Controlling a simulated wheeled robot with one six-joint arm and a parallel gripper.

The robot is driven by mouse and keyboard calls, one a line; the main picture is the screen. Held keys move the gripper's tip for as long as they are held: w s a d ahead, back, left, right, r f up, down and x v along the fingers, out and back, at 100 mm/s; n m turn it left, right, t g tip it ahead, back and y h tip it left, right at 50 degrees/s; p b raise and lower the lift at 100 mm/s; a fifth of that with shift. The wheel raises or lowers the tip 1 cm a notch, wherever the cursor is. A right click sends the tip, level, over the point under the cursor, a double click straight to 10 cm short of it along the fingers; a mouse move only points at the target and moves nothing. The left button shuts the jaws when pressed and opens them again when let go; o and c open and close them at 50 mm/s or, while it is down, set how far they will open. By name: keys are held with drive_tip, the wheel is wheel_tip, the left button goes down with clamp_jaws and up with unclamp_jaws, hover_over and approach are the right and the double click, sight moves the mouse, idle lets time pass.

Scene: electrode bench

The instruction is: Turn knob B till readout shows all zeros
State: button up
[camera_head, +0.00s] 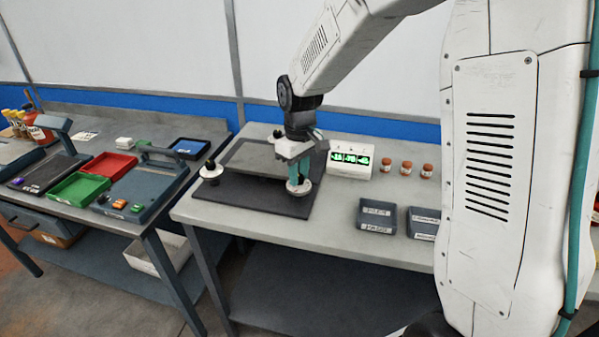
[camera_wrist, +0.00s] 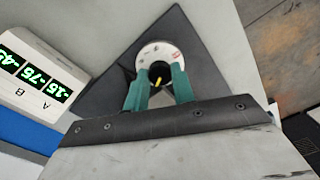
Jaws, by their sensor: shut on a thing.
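My gripper (camera_head: 299,170) points down at the front right corner of a dark plate. In the wrist view its teal fingers (camera_wrist: 157,82) are shut on a black knob (camera_wrist: 156,72) with a yellow mark, above a round white dial (camera_wrist: 146,50). The dial's lettering is too small to read, so I cannot tell which knob it is. Two other knobs stand at the plate's left (camera_head: 211,171) and back (camera_head: 277,137). The white readout box (camera_head: 350,171) shows three green numbers, not all zeros; in the wrist view (camera_wrist: 35,75) they look negative, with labels A and B below.
The dark mat (camera_head: 247,194) lies under the grey plate (camera_head: 250,157). Several orange-brown jars (camera_head: 407,168) stand right of the readout. Two dark labelled trays (camera_head: 377,217) sit at the front right. A side bench at left holds red (camera_head: 107,165) and green (camera_head: 80,189) trays.

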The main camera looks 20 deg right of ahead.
sight(300, 177)
idle(0.3)
drive_tip(key=o, duration=1)
drive_tip(key=shift+r, duration=0.1)
wheel_tip(300, 177, up, 8)
drive_tip(key=shift+f, duration=0.15)
drive_tip(key=shift+s, duration=0.15)
drive_tip(key=s+d+r+m, duration=0.1)
drive_tip(key=s+r+m, duration=0.1)
drive_tip(key=s, duration=1.2)
drive_tip(key=s+d+r+m+t, duration=0.1)
drive_tip(key=s+d+r+m, duration=0.1)
drive_tip(key=s, duration=1.3)
wheel_tip(300, 177, up, 2)
drive_tip(key=shift+s+d+r+m, duration=0.1)
drive_tip(key=shift+s+d+m, duration=0.15)
drive_tip(key=shift+m, duration=0.45)
